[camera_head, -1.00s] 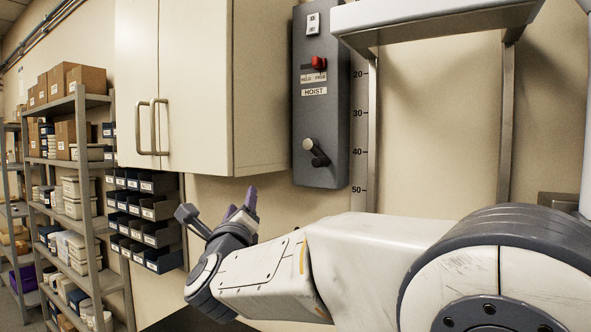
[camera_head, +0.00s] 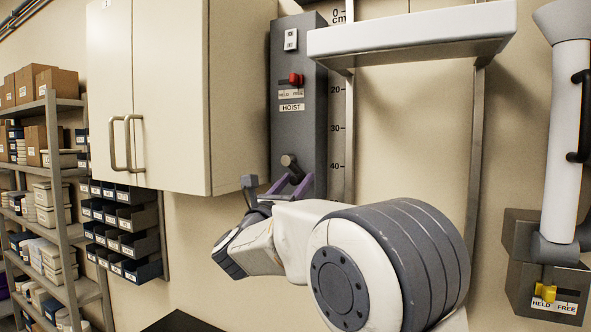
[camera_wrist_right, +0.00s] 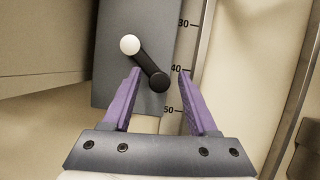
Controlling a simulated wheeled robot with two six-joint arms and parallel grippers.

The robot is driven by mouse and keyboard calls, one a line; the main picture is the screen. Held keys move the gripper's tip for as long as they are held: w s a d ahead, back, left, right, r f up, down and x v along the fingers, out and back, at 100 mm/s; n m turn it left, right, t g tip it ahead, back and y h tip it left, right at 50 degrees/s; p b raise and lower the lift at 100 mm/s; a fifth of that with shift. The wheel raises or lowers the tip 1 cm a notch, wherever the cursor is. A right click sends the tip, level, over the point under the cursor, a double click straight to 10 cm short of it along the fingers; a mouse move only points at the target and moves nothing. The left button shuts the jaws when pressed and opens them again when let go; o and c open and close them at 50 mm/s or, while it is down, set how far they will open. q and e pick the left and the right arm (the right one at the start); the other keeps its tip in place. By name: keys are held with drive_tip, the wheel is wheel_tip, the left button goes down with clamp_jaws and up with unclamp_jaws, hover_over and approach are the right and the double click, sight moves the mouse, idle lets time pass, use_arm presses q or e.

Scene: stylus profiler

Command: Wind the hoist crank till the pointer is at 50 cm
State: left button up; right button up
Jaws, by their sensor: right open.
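A centimetre scale (camera_head: 338,128) runs beside the panel. I cannot make out a pointer. My left gripper is not in view.
A white platform (camera_head: 410,35) juts from the wall at the upper part of the scale. A red HELD/FREE switch (camera_head: 296,80) is above the crank. A cabinet (camera_head: 165,90) and blue bins (camera_head: 125,220) stand left. A yellow-levered box (camera_head: 545,292) is at right.

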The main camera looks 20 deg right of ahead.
drive_tip(key=shift+w+d+r, duration=0.15)
drive_tip(key=shift+w+d, duration=0.15)
drive_tip(key=shift+d, duration=0.05)
clamp_jaws()
drive_tip(key=shift+g, duration=0.3)
idle(0.9)
